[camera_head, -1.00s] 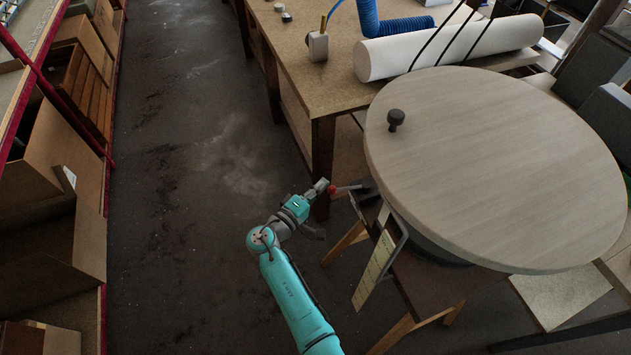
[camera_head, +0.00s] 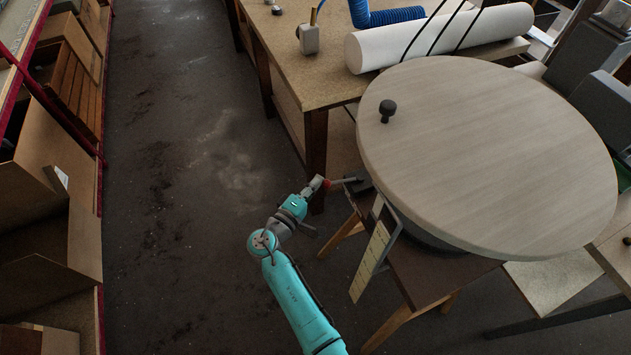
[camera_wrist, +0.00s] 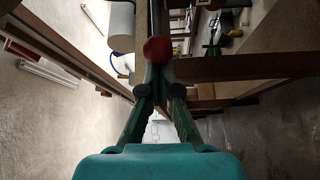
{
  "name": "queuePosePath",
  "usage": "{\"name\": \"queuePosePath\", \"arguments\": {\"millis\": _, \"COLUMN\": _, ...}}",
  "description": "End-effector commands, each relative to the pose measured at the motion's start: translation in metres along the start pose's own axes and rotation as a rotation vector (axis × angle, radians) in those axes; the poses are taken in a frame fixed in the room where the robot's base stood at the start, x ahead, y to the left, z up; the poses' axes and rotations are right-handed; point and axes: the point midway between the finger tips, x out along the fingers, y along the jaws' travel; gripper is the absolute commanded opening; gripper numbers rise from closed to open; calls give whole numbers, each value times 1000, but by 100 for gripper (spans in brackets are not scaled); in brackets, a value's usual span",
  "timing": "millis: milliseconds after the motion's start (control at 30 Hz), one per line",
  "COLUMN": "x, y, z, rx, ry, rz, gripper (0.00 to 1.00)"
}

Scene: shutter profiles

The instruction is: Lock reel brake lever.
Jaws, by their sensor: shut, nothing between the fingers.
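The reel brake lever shows as a short dark bar with a red knob (camera_head: 328,184) at the edge of the stand under the large round wooden disc (camera_head: 480,160). The red knob faces the wrist camera (camera_wrist: 158,50). My gripper (camera_head: 319,184) is at the left of the knob, very close to it. In the wrist view my gripper (camera_wrist: 157,86) has its fingers closed together, with the knob just past the fingertips and not between them. I cannot tell whether they touch. The lever's pivot is hidden in the wrist view.
A dark knob (camera_head: 387,109) sits on the disc. A workbench (camera_head: 290,60) with a white roll (camera_head: 430,42) stands behind. A pale scale strip (camera_head: 369,262) hangs beside the stand. Shelving with cardboard boxes (camera_head: 40,210) lines the left. The floor between is clear.

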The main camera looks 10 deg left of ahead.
Motion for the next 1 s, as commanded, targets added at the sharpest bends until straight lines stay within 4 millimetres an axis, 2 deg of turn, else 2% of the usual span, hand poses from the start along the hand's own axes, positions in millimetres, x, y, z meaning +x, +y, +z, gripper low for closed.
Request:
{"name": "queuePosePath", "arguments": {"millis": 267, "x": -8, "y": -1, "z": 10, "rx": 0, "ry": 83, "rz": -6, "gripper": 0}}
{"name": "queuePosePath", "arguments": {"millis": 600, "x": -24, "y": 2, "z": 35, "rx": 4, "ry": 309, "rz": -21, "gripper": 0}}
{"name": "queuePosePath", "arguments": {"millis": 1000, "x": -37, "y": 5, "z": 68, "rx": 6, "ry": 304, "rz": -20, "gripper": 0}}
